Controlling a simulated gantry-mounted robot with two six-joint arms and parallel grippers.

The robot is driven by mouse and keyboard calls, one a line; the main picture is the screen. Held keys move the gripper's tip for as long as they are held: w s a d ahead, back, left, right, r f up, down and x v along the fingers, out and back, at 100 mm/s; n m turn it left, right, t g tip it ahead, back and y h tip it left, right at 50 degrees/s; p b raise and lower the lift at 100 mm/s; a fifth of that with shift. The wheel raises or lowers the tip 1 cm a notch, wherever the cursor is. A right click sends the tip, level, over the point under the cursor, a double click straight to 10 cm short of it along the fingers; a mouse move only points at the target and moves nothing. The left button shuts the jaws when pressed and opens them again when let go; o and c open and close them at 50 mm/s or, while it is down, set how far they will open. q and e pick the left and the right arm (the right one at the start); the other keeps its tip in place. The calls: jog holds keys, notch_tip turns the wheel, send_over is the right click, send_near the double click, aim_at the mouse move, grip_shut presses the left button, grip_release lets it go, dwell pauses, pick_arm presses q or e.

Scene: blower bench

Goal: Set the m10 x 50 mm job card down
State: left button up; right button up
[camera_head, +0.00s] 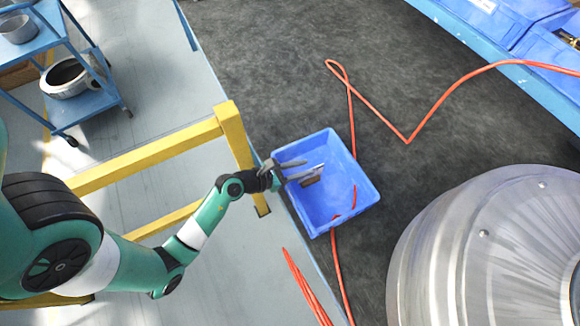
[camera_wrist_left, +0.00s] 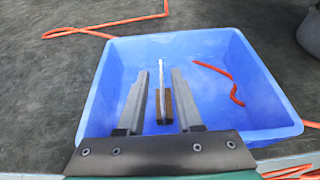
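My left gripper (camera_head: 306,168) is over the blue bin (camera_head: 362,190), with its two fingers apart. In the left wrist view the gripper (camera_wrist_left: 160,80) points into the bin (camera_wrist_left: 105,85). The head view shows the brown block (camera_head: 310,182) near the fingertips. I cannot tell whether the card rests on the bin floor. No writing is readable. My right gripper is out of view.
A yellow rail (camera_head: 150,160) stands left, a large metal housing (camera_head: 500,250) right. A blue cart (camera_head: 95,100) is at upper left.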

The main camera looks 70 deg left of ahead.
pick_arm(q)
jog(key=v, duration=0.5)
jog(key=shift+s+p, duration=0.2)
jog(key=shift+p, duration=0.15)
